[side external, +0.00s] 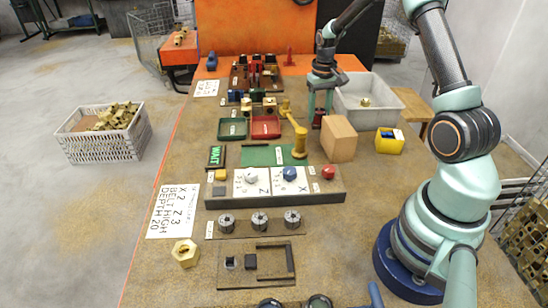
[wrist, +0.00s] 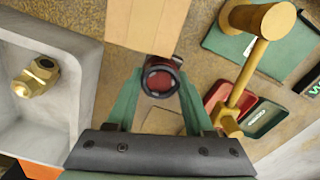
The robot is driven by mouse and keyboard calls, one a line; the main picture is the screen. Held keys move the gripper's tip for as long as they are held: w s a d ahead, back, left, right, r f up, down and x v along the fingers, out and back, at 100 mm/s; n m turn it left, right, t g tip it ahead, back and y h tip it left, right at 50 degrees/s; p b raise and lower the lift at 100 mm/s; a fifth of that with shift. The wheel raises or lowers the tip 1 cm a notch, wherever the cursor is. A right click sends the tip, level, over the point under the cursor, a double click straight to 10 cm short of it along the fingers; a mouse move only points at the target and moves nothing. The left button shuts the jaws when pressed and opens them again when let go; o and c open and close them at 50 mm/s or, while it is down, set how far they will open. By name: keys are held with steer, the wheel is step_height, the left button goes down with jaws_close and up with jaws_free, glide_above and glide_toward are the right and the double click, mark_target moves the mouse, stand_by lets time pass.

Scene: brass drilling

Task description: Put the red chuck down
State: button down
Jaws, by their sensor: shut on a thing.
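The red chuck (wrist: 160,77) is dark red with a black ring and sits between the teal fingertips of my gripper (wrist: 157,92) in the wrist view. My gripper is shut on it. In the side view my gripper (side external: 319,107) points down behind the wooden block, and the red chuck (side external: 317,122) shows small and dark at its tips. It is low over the bench; I cannot tell whether it touches the surface.
A wooden block (side external: 339,139) stands close beside the chuck. A grey bin (side external: 395,118) with a brass part is to its right. A brass mallet-shaped piece (side external: 297,132) and a red tray (side external: 265,128) lie to its left. A yellow box (side external: 388,145) stands farther right.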

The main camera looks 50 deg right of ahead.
step_height(320, 180, up, 16)
steer(key=s+a+f+n, duration=0.2)
steer(key=s+a+n, duration=0.15)
steer(key=a, duration=0.85)
steer(key=s+a+f+n, duration=0.15)
steer(key=s+a, duration=0.25)
steer(key=a, duration=0.8)
steer(key=w+d+r+m, duration=0.25)
steer(key=w+d, duration=0.25)
steer(key=d, duration=0.6)
steer(key=w+d+r+m, duration=0.1)
steer(key=w+d+m, duration=0.3)
steer(key=d, duration=0.7)
steer(key=shift+n, duration=0.75)
steer(key=f, duration=1.9)
steer(key=shift+w+f, duration=0.2)
steer(key=shift+w, duration=0.15)
steer(key=shift+a+f, duration=0.1)
steer(key=shift+c, duration=1.4)
jaws_free()
